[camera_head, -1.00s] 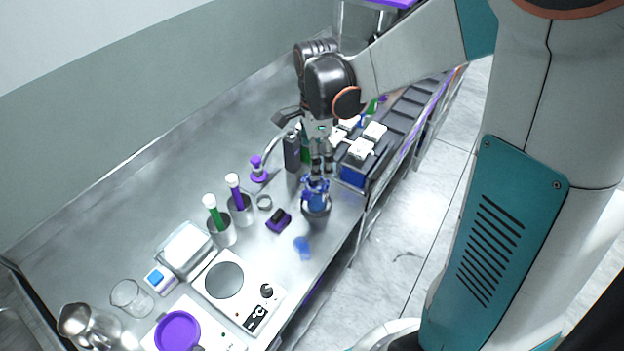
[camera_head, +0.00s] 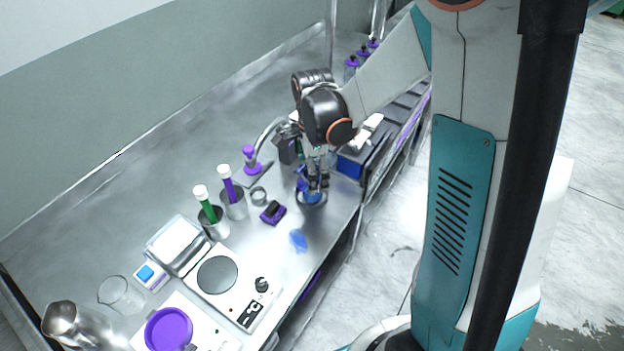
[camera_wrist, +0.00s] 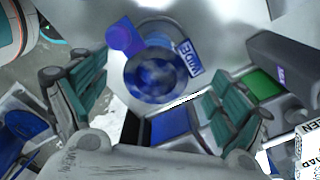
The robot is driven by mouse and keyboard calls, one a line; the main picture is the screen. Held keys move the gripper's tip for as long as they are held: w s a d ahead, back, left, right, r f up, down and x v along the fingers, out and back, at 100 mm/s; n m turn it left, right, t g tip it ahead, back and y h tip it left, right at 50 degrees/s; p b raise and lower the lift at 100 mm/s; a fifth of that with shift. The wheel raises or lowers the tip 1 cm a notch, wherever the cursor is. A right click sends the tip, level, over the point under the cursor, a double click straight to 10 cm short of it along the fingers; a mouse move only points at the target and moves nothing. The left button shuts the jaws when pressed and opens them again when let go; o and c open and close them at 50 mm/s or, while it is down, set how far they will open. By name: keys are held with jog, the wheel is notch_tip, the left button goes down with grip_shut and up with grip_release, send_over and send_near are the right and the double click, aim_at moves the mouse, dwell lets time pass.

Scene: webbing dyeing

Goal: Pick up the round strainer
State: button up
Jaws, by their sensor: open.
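A round grey vessel (camera_head: 311,201) with dark blue contents stands near the front edge of the bench. In the wrist view its round, mottled blue opening (camera_wrist: 160,75) lies between and beyond my finger pads, with a lettered label beside it. I cannot tell whether a round strainer sits in this opening. A blue piece (camera_head: 301,184) shows at the vessel's left side, partly hidden. My gripper (camera_head: 318,186) is open, pointing down over the vessel, with its tips close to the rim. Whether they touch it is unclear.
A purple block (camera_head: 272,213), a small metal ring (camera_head: 259,195) and cups with green (camera_head: 205,204) and purple (camera_head: 227,184) sticks stand to the left. A blue patch (camera_head: 299,240) marks the bench. A hotplate (camera_head: 238,288) is at the front left.

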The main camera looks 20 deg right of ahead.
jog(key=shift+c, duration=0.6)
jog(key=c, duration=1.1)
jog(key=shift+r, duration=0.1)
